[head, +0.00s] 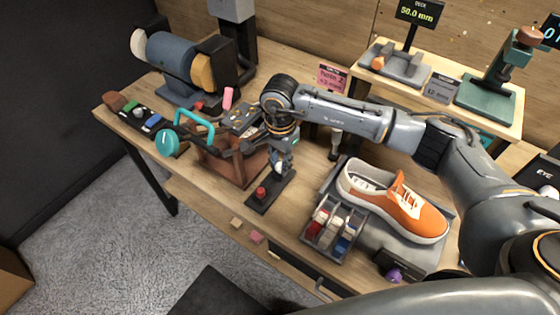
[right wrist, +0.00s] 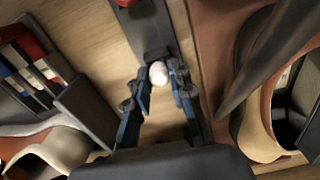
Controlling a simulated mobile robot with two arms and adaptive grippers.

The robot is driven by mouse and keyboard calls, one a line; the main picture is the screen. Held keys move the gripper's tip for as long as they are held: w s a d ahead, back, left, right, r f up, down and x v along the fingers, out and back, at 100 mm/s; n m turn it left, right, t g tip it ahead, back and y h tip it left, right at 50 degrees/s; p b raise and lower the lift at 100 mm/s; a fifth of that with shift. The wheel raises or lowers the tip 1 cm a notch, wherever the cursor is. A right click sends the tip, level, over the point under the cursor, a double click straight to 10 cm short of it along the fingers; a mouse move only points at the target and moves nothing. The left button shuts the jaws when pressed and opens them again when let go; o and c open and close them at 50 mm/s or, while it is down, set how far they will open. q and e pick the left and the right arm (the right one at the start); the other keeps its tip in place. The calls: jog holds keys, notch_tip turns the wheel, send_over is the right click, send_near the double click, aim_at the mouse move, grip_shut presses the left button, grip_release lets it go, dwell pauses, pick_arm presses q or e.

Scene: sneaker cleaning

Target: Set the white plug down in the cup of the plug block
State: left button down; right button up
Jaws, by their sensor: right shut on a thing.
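My right gripper (head: 280,166) points down over the far end of the dark plug block (head: 264,202). It is shut on the white plug (head: 277,168). In the right wrist view the white plug (right wrist: 158,73) shows between the blue fingertips (right wrist: 165,72), over the end of the block (right wrist: 148,30). The cup is hidden under the plug and fingers, so I cannot tell whether the plug touches it. A red plug (head: 260,192) stands at the near end of the block. My left gripper is not in view.
A brown leather holder (head: 228,166) stands close left of the block. A divided tray (head: 333,228) with red, white and blue pieces lies to the right, before an orange sneaker (head: 415,212). A bench grinder (head: 180,65) stands at the back left.

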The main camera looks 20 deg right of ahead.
aim_at(280, 164)
jog(key=shift+f+b, duration=0.4)
jog(key=shift+f, duration=0.1)
jog(key=o, duration=0.9)
jog(key=shift+r, duration=0.1)
jog(key=shift+r, duration=0.15)
notch_tip(280, 164, up, 12)
jog(key=shift+f, duration=0.15)
